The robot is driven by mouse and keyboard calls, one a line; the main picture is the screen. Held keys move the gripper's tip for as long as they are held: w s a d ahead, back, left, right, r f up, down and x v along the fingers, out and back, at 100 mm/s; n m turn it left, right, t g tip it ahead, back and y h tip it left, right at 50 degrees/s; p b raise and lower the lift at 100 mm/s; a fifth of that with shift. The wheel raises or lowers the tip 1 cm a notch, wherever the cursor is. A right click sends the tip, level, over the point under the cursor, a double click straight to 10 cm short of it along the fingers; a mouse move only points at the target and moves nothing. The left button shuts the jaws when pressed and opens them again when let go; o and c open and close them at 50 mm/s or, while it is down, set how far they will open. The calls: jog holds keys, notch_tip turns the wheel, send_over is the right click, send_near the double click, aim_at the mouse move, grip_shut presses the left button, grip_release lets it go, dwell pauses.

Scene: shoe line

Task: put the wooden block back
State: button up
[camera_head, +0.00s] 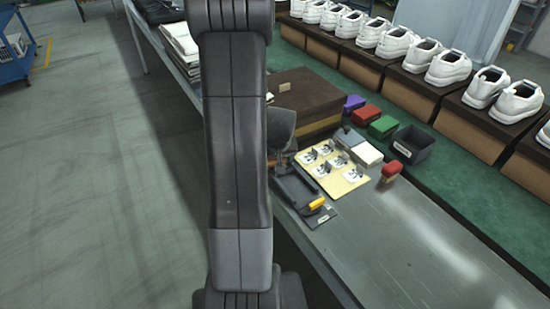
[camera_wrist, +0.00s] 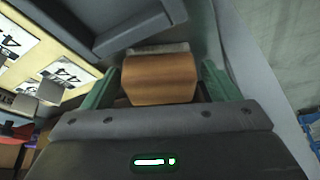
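In the wrist view the wooden block (camera_wrist: 160,78), orange-brown with a pale grey strip along its far edge, sits between the two green fingers of my gripper (camera_wrist: 160,85). The fingers press against its left and right sides, so my gripper looks shut on it. A dark grey tray (camera_wrist: 135,27) lies just beyond the block.
A cream board (camera_head: 349,181) with several number cards lies beside the tray. Behind it are a brown box (camera_head: 318,98), purple, red and green blocks, and a dark bin (camera_head: 413,145). The near right bench (camera_head: 420,250) is clear.

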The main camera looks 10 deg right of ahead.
jog(key=shift+r, duration=0.15)
jog(key=shift+r, duration=0.25)
jog(key=p+v, duration=0.1)
jog(key=v, duration=1)
jog(key=shift+s+r, duration=0.15)
jog(key=shift+r, duration=0.1)
jog(key=b+x, duration=0.1)
jog(key=x, duration=1.1)
jog(key=shift+f, duration=0.3)
jog(key=shift+r, duration=0.25)
jog(key=shift+r, duration=0.1)
